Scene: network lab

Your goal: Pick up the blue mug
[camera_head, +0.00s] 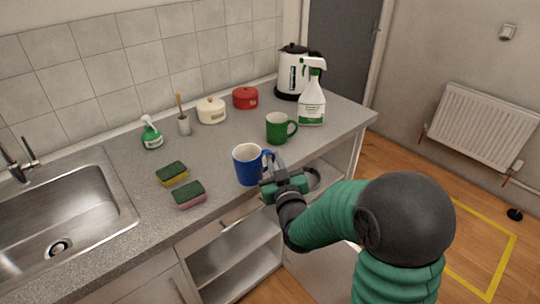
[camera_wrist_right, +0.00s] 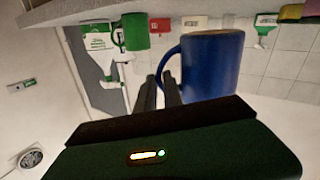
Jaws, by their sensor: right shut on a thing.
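The blue mug (camera_head: 248,165) stands upright at the front edge of the grey counter, its handle toward the right. My right gripper (camera_head: 272,172) reaches in from the right and is at the handle side of the mug. In the right wrist view the blue mug (camera_wrist_right: 212,62) is large at the upper right, and the fingers of my right gripper (camera_wrist_right: 160,88) are closed on its handle. That view appears upside down, and I cannot tell whether the mug is lifted off the counter. My left gripper is not in view.
A green mug (camera_head: 278,128) stands behind the blue one. Two sponges (camera_head: 188,194) lie left of it. A spray bottle (camera_head: 311,100), a kettle (camera_head: 291,72) and red and cream pots (camera_head: 211,110) stand farther back. The sink (camera_head: 60,215) is at the left.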

